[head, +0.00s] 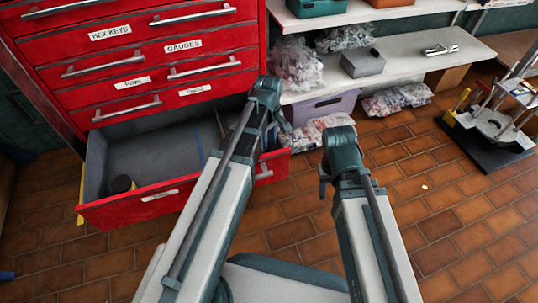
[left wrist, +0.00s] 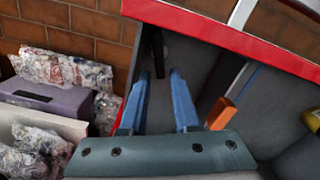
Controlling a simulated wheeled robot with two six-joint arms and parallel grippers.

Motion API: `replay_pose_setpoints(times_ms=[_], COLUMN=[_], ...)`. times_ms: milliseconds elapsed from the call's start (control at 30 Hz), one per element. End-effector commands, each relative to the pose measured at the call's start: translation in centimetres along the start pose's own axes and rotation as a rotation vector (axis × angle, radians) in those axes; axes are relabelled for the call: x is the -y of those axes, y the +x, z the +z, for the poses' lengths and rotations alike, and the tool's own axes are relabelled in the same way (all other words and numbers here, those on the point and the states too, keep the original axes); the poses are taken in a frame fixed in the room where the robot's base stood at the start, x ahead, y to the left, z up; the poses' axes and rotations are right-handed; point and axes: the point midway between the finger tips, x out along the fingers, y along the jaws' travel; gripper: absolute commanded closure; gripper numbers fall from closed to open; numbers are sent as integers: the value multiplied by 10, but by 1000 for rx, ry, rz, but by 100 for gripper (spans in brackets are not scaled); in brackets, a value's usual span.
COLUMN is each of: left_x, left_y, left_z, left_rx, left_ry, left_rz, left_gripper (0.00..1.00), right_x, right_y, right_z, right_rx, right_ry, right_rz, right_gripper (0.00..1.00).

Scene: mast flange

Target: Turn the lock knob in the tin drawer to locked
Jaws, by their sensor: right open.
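The open bottom drawer (head: 130,208) of the red cabinet has a red front and a grey inside; its label is too small to read. My left gripper (head: 284,124) is over the drawer's right end. In the left wrist view my left gripper (left wrist: 160,74) is open, its two blue fingers pointing into the drawer (left wrist: 225,35). A narrow dark part (left wrist: 158,48) shows just beyond and between the fingertips; I cannot tell whether it is the lock knob or how it is turned. My right gripper (head: 323,186) is open and empty, right of the drawer over the floor.
An orange-handled tool (left wrist: 221,112) lies in the drawer beside my left fingers. A dark and yellow round item (head: 122,184) is at the drawer's left. Plastic bags (head: 318,132) and a purple bin (head: 322,106) stand right of the drawer.

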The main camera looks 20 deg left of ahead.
Motion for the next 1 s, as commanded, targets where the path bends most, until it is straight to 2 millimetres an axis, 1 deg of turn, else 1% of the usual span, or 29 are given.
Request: replay_pose_setpoints(times_ms=[33, 100, 233, 367, 633, 667, 800, 833, 1000], left_x=[0, 0, 0, 0, 0, 0, 0, 0, 0], left_y=[15, 24, 37, 41, 40, 40, 40, 40, 40], left_z=[0, 0, 0, 0, 0, 0, 0, 0, 0], left_rx=[0, 0, 0, 0, 0, 0, 0, 0, 0], left_ry=[0, 0, 0, 0, 0, 0, 0, 0, 0], left_rz=[0, 0, 0, 0, 0, 0, 0, 0, 0], left_gripper=[70, 70, 70, 70, 70, 74, 99, 100, 100], right_x=[2, 2, 4, 4, 4, 4, 4, 4, 4], right_y=[15, 24, 36, 41, 40, 40, 40, 40, 40], right_z=[-1, -1, -2, -2, -2, -2, -2, -2, -2], right_rx=[0, 0, 0, 0, 0, 0, 0, 0, 0], right_ry=[2, 4, 8, 11, 11, 11, 11, 11, 11], right_rz=[0, 0, 0, 0, 0, 0, 0, 0, 0], right_gripper=[50, 50, 50, 50, 50, 50, 50, 50, 50])
